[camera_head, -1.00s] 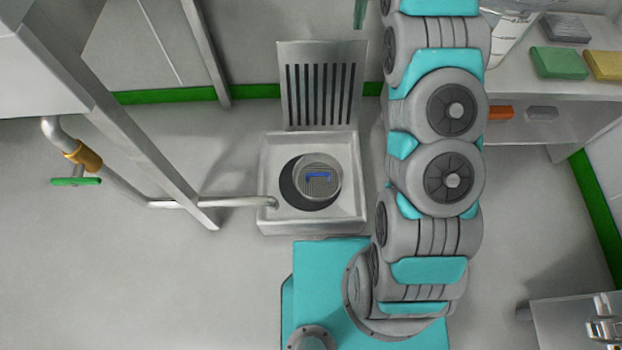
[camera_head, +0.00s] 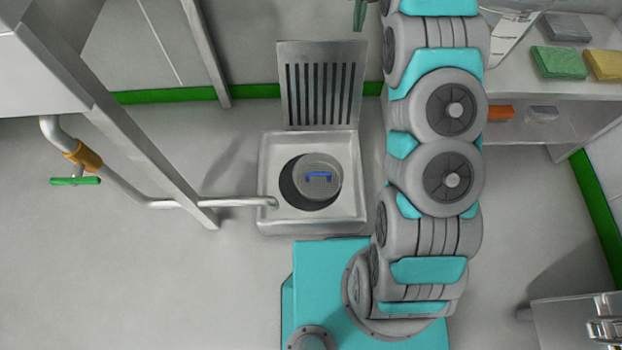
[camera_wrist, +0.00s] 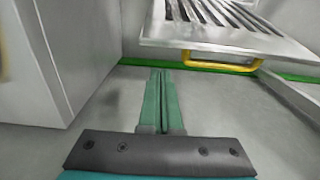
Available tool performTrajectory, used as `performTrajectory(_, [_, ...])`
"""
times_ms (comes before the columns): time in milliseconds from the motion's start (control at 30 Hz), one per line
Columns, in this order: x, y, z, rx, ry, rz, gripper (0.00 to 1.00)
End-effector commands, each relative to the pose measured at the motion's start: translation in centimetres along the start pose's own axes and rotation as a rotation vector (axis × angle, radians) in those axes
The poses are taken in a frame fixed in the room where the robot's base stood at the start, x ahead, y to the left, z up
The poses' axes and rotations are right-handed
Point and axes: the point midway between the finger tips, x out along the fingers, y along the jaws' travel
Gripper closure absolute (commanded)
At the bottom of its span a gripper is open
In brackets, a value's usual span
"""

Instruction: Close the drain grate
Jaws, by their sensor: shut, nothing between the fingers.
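The drain grate (camera_head: 318,122), a grey slotted metal panel, stands raised at the back edge of the square drain box (camera_head: 268,175). The box is open, with a round strainer (camera_head: 320,188) with a blue handle inside its dark hole. In the wrist view the slotted grate (camera_wrist: 215,42) is at the upper right, with a yellow handle (camera_wrist: 220,67) on its near edge. My gripper (camera_wrist: 161,72) has its green fingers together, empty, below and left of the handle and apart from it. A green fingertip also shows at the top of the head view (camera_head: 360,14).
A grey pipe (camera_head: 165,204) with a green valve handle (camera_head: 75,181) runs into the drain box from the left, past a slanting metal post (camera_head: 150,150). A shelf (camera_head: 560,95) with green and yellow blocks stands at the right. The floor at lower left is clear.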

Motion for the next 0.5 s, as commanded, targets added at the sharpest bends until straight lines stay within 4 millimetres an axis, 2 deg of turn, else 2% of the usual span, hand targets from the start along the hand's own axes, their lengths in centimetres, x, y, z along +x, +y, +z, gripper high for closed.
performTrajectory(500, [2.4, 0.0, 0.1, 0.0, -0.003, 0.0, 1.0])
